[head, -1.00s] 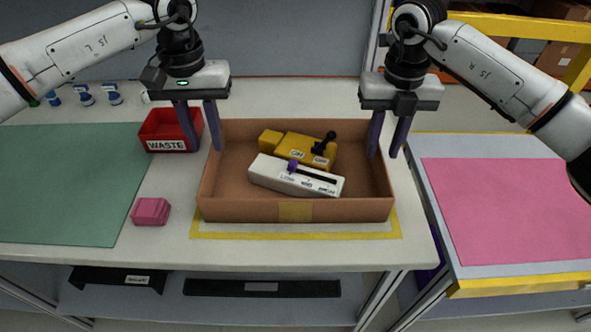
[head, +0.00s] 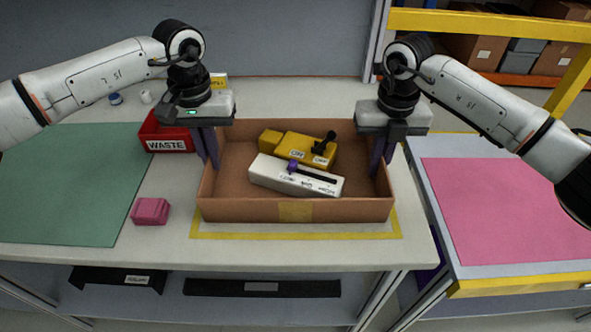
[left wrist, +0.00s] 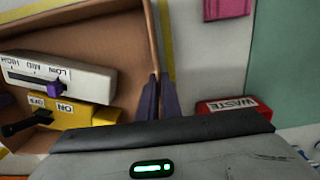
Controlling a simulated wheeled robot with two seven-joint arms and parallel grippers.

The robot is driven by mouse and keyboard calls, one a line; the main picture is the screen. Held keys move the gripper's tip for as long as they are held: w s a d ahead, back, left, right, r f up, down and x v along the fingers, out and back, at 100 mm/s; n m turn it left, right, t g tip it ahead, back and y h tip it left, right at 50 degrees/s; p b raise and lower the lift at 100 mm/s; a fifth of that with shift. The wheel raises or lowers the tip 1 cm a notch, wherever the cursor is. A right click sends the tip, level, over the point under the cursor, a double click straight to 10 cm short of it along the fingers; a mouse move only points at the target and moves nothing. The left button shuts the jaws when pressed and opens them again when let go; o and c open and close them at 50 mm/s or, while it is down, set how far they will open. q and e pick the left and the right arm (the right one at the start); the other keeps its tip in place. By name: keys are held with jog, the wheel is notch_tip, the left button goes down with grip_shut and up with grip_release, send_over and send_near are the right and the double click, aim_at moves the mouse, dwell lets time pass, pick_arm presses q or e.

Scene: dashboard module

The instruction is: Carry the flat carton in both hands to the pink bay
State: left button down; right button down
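The flat carton (head: 295,209) is an open brown box, resting on the table inside a yellow outline. It holds a yellow switch unit (head: 290,147) and a white slider unit (head: 285,180). My left gripper (head: 208,165) is shut on the carton's left wall, one finger on each side; the left wrist view shows its fingers (left wrist: 159,98) at the wall. My right gripper (head: 381,160) is shut on the right wall; the tip of its inner finger is inside the carton. The pink bay (head: 510,210) is a flat pink area on a separate table at the right.
A red WASTE bin (head: 167,146) stands just behind and left of the carton. A pink block (head: 150,211) lies at its left, beside a green mat (head: 70,180). A gap separates the two tables. A yellow frame (head: 490,25) stands behind the pink bay, which is empty.

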pick_arm(q)
jog(key=shift+r, duration=0.1)
pick_arm(e)
jog(key=shift+r, duration=0.1)
